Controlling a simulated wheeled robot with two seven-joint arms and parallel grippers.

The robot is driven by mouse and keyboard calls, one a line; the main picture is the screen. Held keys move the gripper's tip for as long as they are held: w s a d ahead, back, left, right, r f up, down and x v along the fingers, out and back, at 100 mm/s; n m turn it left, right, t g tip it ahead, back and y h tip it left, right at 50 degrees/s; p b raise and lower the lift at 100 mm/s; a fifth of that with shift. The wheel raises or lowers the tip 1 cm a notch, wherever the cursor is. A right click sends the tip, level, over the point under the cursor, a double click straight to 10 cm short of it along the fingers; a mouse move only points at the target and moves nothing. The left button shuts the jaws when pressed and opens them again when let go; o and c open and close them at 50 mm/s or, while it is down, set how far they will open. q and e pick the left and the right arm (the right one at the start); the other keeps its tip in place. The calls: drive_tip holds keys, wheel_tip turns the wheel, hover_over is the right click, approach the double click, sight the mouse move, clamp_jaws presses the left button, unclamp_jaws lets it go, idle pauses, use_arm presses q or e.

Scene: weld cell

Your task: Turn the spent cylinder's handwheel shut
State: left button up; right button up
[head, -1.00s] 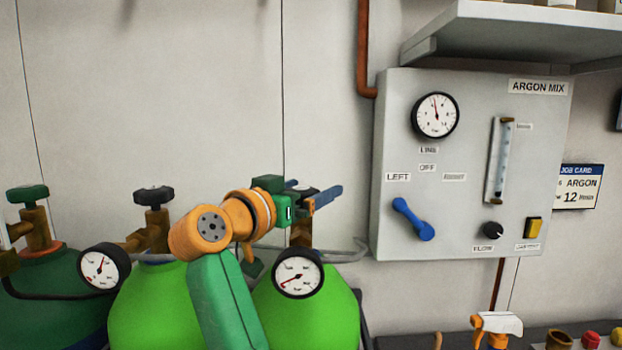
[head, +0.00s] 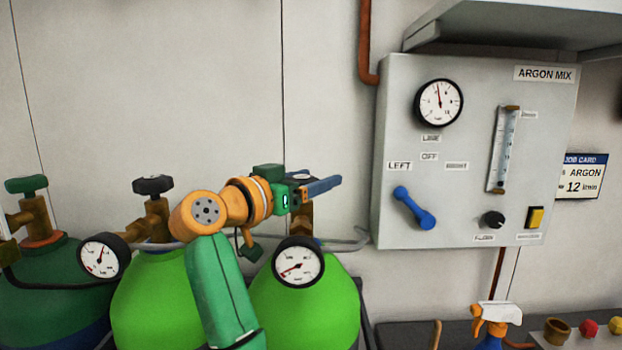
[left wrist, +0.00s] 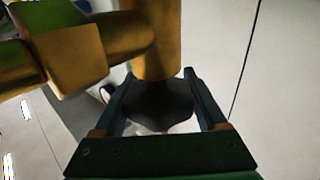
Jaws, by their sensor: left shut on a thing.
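The right bright green cylinder (head: 335,305) has a gauge (head: 298,262) in front of it, its needle low at the lower left. My left gripper (head: 318,185) is at the top of this cylinder's brass valve. It is shut on the dark handwheel (left wrist: 160,105), which shows between the two fingers in the left wrist view, below the brass valve body (left wrist: 155,40). In the head view the gripper and wrist hide most of the handwheel. My right gripper is not in view.
Another bright green cylinder (head: 150,300) with a black handwheel (head: 153,185) and gauge (head: 102,257) stands to the left. A dark green cylinder (head: 40,285) is farther left. The argon panel (head: 460,200) with a blue lever (head: 413,208) is right. A spray bottle (head: 492,325) stands below.

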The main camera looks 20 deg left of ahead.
use_arm(q)
drive_tip(key=m+h, duration=0.1)
drive_tip(key=g+h, duration=0.1)
drive_tip(key=m+g+h+p, duration=0.1)
drive_tip(key=shift+s+d+r+m+h, duration=0.1)
drive_tip(key=shift+s+d+m+h, duration=0.1)
drive_tip(key=shift+d+m+h, duration=0.1)
drive_tip(key=shift+s+d+m+g+h+p, duration=0.15)
drive_tip(key=shift+m+g+h+p, duration=0.55)
drive_tip(key=shift+m+g+h, duration=0.5)
drive_tip(key=shift+d, duration=0.1)
drive_tip(key=o, duration=1.2)
drive_tip(key=shift+o, duration=0.6)
drive_tip(key=s+d+r+b, duration=0.3)
drive_tip(key=s+r+b, duration=0.3)
drive_tip(key=s+r, duration=0.6)
drive_tip(key=shift+s+d+r, duration=0.2)
drive_tip(key=shift+s+r, duration=0.2)
drive_tip(key=shift+s, duration=0.4)
